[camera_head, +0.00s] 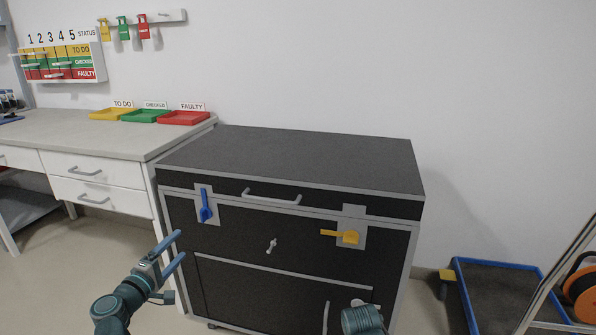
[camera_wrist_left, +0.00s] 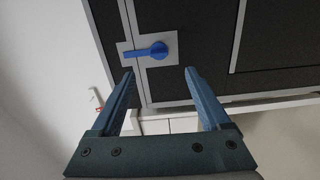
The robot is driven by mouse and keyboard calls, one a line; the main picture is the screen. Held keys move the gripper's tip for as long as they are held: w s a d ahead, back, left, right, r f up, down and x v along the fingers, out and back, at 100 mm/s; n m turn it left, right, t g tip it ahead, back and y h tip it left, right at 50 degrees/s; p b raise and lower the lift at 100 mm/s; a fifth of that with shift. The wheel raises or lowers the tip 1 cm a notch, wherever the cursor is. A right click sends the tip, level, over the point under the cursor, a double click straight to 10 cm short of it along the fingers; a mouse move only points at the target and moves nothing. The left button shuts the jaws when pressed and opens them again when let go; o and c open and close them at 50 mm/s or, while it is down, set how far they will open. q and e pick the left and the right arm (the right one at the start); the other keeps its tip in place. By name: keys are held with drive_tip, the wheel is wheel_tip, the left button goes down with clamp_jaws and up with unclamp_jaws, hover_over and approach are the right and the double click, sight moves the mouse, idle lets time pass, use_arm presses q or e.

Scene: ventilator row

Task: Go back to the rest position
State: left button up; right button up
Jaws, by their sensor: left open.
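My left gripper (camera_head: 172,250) is open and empty in front of the left side of the black cabinet (camera_head: 290,160). In the left wrist view its two blue fingers (camera_wrist_left: 160,90) stand apart, with the blue latch handle (camera_wrist_left: 150,52) on its grey plate beyond them. The blue handle also shows in the head view (camera_head: 205,207), upright and apart from the fingers. A yellow handle (camera_head: 342,236) lies sideways on the cabinet's right side. Part of my right arm shows at the bottom of the head view; its gripper jaws cannot be made out.
A grey-topped workbench (camera_head: 60,130) stands left of the cabinet, with yellow (camera_head: 110,114), green (camera_head: 146,116) and red (camera_head: 183,118) trays. A blue-edged platform (camera_head: 490,290) and an orange reel (camera_head: 582,287) are at the right. Some floor is clear at left.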

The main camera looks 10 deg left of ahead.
use_arm(q)
drive_tip(key=d+f+m+g+h+p, duration=0.25)
drive_tip(key=d+f+m+g, duration=0.3)
drive_tip(key=d, duration=0.85)
drive_tip(key=d+f+m+g+h+p, duration=0.1)
drive_tip(key=d+f+m+g+h, duration=0.35)
drive_tip(key=d, duration=0.95)
drive_tip(key=s+d+f+m+g+y+p, duration=0.25)
drive_tip(key=s+d+m+g+y, duration=0.2)
drive_tip(key=s, duration=0.25)
drive_tip(key=s+d+f+m+g+y+p, duration=0.1)
drive_tip(key=s+d+f+m+g+y, duration=0.2)
drive_tip(key=s+d+m+g+y, duration=0.25)
wheel_tip(320, 180, up, 38)
drive_tip(key=s+t+p, duration=0.1)
drive_tip(key=t+p, duration=0.1)
drive_tip(key=p, duration=3.5)
drive_tip(key=shift+s+a+r, duration=0.15)
drive_tip(key=shift+a+r, duration=0.05)
drive_tip(key=shift+a, duration=0.15)
